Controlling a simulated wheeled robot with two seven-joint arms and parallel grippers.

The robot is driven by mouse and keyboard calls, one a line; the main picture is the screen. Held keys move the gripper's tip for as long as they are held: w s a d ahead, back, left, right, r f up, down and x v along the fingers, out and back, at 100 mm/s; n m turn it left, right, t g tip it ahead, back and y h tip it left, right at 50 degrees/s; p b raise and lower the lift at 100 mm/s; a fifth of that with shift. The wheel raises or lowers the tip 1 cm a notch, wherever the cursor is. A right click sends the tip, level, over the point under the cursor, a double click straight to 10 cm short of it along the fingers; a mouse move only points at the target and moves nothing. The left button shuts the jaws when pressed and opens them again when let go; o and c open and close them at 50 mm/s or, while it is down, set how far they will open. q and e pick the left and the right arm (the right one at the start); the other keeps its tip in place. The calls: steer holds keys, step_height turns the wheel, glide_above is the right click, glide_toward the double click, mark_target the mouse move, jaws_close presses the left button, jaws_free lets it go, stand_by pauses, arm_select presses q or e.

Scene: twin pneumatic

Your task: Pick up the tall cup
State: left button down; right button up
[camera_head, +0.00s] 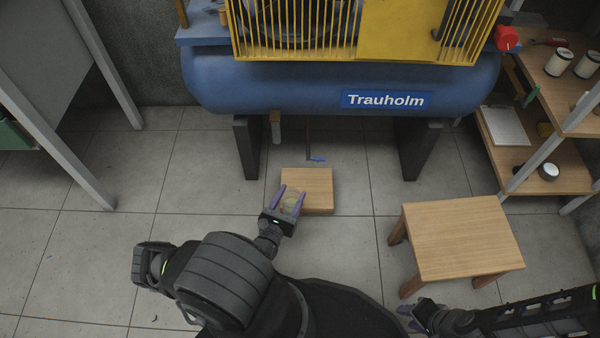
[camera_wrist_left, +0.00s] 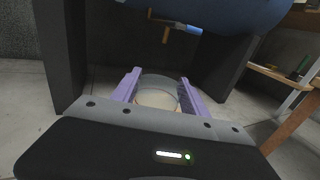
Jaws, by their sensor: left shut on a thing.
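The tall cup (camera_head: 290,204) is see-through and hard to make out in the head view. It stands between the two purple fingers of my left gripper (camera_head: 290,194), which is shut on it. In the left wrist view the cup's round rim (camera_wrist_left: 158,83) shows between the fingers of the left gripper (camera_wrist_left: 160,79). A low wooden block (camera_head: 318,188) lies behind and under the cup in the head view. I cannot tell whether the cup touches it. My right gripper (camera_head: 410,317) is low at the right, away from the cup; its finger opening is unclear.
A blue compressor tank (camera_head: 270,85) on dark legs (camera_head: 247,147) stands just behind the block. A small blue-handled valve (camera_head: 317,159) hangs below it. A wooden stool (camera_head: 460,235) stands at the right, near shelves (camera_head: 545,180). The tiled floor at left is clear.

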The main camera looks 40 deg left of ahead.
mark_target(287, 203)
arm_select(q)
steer(key=shift+v, duration=1.9)
